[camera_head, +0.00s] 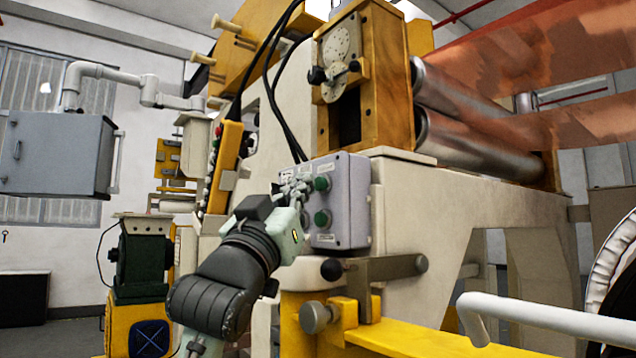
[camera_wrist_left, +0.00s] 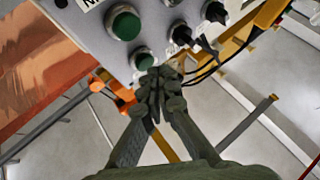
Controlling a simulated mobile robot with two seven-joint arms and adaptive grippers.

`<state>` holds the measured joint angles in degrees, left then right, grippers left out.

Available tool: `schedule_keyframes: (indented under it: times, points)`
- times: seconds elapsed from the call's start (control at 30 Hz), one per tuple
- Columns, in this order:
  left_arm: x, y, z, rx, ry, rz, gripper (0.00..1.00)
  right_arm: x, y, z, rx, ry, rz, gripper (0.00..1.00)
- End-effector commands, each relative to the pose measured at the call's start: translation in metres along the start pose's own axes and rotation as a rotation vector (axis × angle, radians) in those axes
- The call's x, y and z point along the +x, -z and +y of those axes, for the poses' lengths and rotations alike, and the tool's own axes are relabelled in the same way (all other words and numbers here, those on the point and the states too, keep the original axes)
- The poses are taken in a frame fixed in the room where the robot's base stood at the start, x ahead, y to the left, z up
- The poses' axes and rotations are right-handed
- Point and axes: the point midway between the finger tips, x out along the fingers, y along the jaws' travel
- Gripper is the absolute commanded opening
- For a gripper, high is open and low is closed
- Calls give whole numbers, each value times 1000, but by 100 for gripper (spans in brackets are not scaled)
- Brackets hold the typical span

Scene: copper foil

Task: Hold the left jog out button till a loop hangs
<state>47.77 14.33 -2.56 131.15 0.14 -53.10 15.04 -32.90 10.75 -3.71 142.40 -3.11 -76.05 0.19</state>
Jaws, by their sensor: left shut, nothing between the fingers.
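The grey control box (camera_head: 353,198) is on the machine's front, with two green buttons, an upper one (camera_head: 322,183) and a lower one (camera_head: 321,218). My left gripper (camera_head: 294,186) is shut and empty at the box's left side, its fingertips over the panel. In the left wrist view the shut fingertips (camera_wrist_left: 162,76) are just beside a green button (camera_wrist_left: 143,60); another green button (camera_wrist_left: 124,24) and dark knobs (camera_wrist_left: 182,35) are farther up. I cannot tell whether the fingertips touch the button. The button labels are not readable. The copper foil (camera_head: 535,65) runs off rollers at upper right.
Steel rollers (camera_head: 470,145) sit under the foil. A bracket with a bar (camera_head: 375,268) juts out below the box. A white rail (camera_head: 550,318) crosses the lower right. A yellow pendant (camera_head: 226,165) and black cables hang left of the box.

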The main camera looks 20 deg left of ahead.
Motion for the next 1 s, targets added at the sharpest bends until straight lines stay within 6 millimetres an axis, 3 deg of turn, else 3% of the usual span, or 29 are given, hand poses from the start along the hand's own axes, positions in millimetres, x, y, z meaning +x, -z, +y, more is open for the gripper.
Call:
schedule_keyframes:
  times: [0.47,1.0]
  points:
    - [-6,5,-5,0,1,2,0,-2,1,0,0,0,0,40]
    - [-38,28,-28,0,1,1,0,-8,5,2,0,0,0,40]
